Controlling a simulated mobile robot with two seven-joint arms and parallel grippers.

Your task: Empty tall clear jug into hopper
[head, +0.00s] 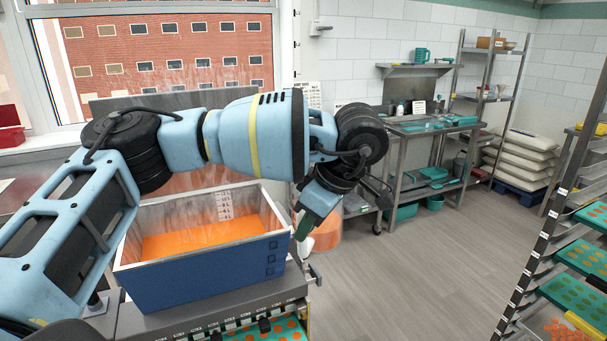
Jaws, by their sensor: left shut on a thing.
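The hopper (200,278) is a blue-fronted open box with steel inner walls and an orange mass (205,238) inside. My left arm reaches across above it from the left. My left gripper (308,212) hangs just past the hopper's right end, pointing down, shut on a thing. A clear vessel with orange contents (328,236) shows beside and behind the gripper. It looks like the tall clear jug, but the gripper and wrist hide much of it, so its grip and tilt are unclear. My right gripper is not in view.
A steel bench (420,128) with teal items stands at the back. Pale sacks (520,155) are stacked on a blue pallet. A rack with teal trays (580,262) stands at the right. The floor (430,260) between is clear.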

